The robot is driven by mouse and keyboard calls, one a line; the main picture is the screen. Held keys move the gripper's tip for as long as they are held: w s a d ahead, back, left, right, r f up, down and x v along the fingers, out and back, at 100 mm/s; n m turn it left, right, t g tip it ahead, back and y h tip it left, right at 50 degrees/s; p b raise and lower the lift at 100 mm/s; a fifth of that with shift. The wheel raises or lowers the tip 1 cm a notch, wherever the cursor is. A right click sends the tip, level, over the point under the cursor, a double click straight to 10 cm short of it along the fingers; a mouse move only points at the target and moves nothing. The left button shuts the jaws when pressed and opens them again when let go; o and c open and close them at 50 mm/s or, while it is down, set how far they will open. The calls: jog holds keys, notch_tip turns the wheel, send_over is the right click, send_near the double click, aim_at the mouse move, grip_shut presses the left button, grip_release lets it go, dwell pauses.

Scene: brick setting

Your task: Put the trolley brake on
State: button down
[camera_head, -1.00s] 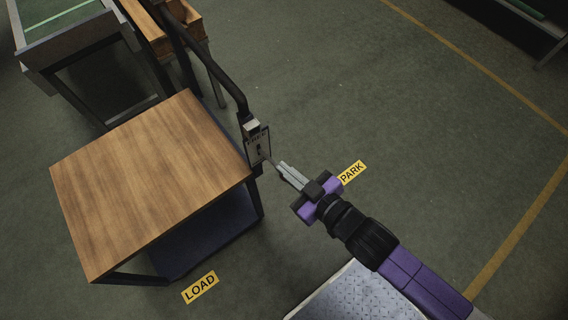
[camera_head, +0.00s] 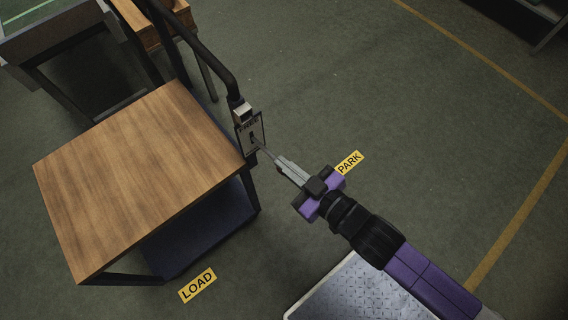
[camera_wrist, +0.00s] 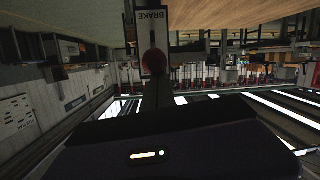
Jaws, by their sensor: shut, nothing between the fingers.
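The trolley has a wooden top (camera_head: 140,175), a dark lower deck (camera_head: 200,232) and a black push handle (camera_head: 205,60). A pale brake plate (camera_head: 243,128) with dark lettering and a slot is fixed at the handle's lower end. In the wrist view the plate (camera_wrist: 154,14) appears upside down and reads BRAKE. A thin lever (camera_head: 264,151) sticks out of it toward my gripper (camera_head: 279,160); its red knob (camera_wrist: 154,64) shows in the wrist view. My gripper is shut and empty, its tips close to the lever's end. I cannot tell whether they touch.
Yellow floor signs read LOAD (camera_head: 198,285) and PARK (camera_head: 349,162). A green-topped bench (camera_head: 45,30) and a wooden box (camera_head: 150,25) stand behind the trolley.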

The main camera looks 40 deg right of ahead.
notch_tip(320, 180, down, 12)
jog(key=s+t+b, duration=0.1)
jog(key=t+b, duration=0.8)
jog(key=b, duration=1.7)
jog(key=shift+n+t+y+b, duration=0.3)
jog(key=shift+n+y+b, duration=0.1)
jog(key=shift+f, duration=0.15)
jog(key=v, duration=0.7)
jog(key=shift+s, duration=0.35)
